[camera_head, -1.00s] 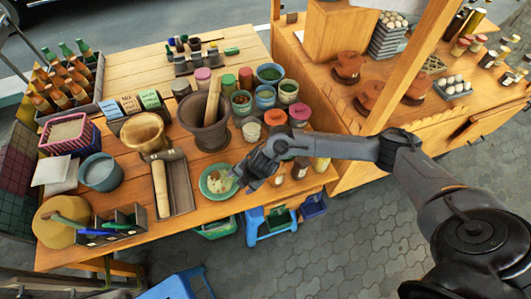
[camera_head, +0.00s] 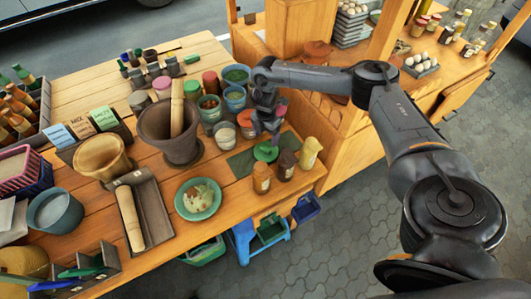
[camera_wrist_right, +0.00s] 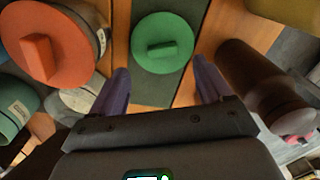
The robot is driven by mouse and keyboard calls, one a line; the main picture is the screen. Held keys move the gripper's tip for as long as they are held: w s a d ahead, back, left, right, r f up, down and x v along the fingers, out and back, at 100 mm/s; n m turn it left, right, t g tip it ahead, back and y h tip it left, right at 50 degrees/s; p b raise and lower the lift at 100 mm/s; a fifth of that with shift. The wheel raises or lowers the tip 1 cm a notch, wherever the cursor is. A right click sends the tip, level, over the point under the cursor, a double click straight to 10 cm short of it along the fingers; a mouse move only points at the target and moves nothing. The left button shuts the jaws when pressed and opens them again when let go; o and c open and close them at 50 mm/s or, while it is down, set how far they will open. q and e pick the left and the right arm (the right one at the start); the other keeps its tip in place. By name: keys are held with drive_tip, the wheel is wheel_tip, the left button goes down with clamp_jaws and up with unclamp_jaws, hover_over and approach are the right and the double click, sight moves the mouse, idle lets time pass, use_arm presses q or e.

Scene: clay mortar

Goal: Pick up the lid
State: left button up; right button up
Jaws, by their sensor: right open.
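A green round lid with a bar-shaped handle (camera_wrist_right: 150,42) lies flat on a dark green strip in the right wrist view. It also shows as a green disc (camera_head: 265,152) near the table's front right edge in the head view. My right gripper (camera_head: 265,136) is directly above it, pointing down. In the wrist view the right gripper (camera_wrist_right: 161,82) is open, with one finger to each side of the lid's near edge. Nothing is between the fingers, and they look apart from the lid. My left gripper is not in view.
An orange-lidded jar (camera_wrist_right: 48,48) stands close left of the lid in the wrist view; a brown jar (camera_wrist_right: 262,85) is close right. In the head view, small jars (camera_head: 286,165) stand in front, a bowl (camera_head: 198,200) to the left and a mortar (camera_head: 170,130) behind left.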

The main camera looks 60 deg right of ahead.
sight(266, 148)
drive_tip(key=shift+s+a+f+b, duration=0.1)
drive_tip(key=shift+f+b, duration=0.15)
drive_tip(key=shift+f, duration=1.4)
drive_tip(key=shift+s+a+f+b, duration=0.1)
drive_tip(key=shift+f+b, duration=0.1)
drive_tip(key=shift+f, duration=1.4)
drive_tip(key=shift+c, duration=0.4)
